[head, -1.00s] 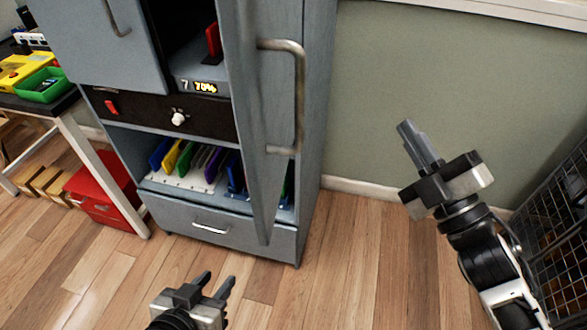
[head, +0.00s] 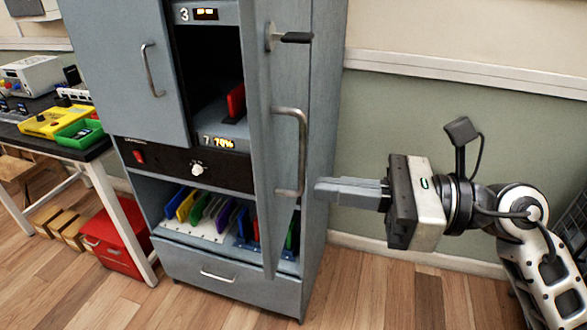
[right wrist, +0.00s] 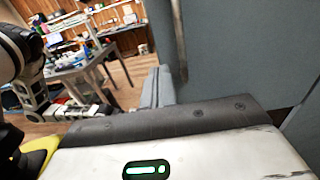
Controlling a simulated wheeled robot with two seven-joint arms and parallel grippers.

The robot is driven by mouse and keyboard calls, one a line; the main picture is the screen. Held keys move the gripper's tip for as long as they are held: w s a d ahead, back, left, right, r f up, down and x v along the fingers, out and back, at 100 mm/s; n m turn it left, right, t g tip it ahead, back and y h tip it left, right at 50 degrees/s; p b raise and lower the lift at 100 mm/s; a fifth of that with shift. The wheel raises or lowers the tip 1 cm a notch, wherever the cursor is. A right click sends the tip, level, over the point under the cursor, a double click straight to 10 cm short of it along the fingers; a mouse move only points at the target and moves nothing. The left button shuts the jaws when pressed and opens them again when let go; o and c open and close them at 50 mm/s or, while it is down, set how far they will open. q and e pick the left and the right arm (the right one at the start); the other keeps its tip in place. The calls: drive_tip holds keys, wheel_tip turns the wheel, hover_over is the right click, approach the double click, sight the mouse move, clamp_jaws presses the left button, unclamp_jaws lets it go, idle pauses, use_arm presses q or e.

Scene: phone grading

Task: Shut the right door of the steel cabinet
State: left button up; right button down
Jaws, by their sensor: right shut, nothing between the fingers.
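The steel cabinet (head: 230,283) is grey-blue. Its right door (head: 268,215) stands open, swung out towards me, with a bar handle (head: 303,150) on its outer face. The left door (head: 115,75) looks shut. My right gripper (head: 319,190) is shut and empty, with its fingers pointing left, just right of the handle's lower end. I cannot tell whether the fingertips touch the door. My left gripper is not in the head view.
The open bay below holds several coloured phones (head: 205,212) in racks. A bench with a green tray (head: 80,134) and a red box (head: 115,240) stand at left. A wire mesh basket (head: 572,232) is at far right. Wood floor is clear in front.

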sight(267, 182)
drive_tip(key=p+x, duration=0.1)
drive_tip(key=x, duration=0.3)
drive_tip(key=shift+a+r, duration=0.15)
drive_tip(key=shift+w+a+f, duration=0.15)
drive_tip(key=shift+a+f, duration=0.05)
drive_tip(key=shift+a, duration=0.35)
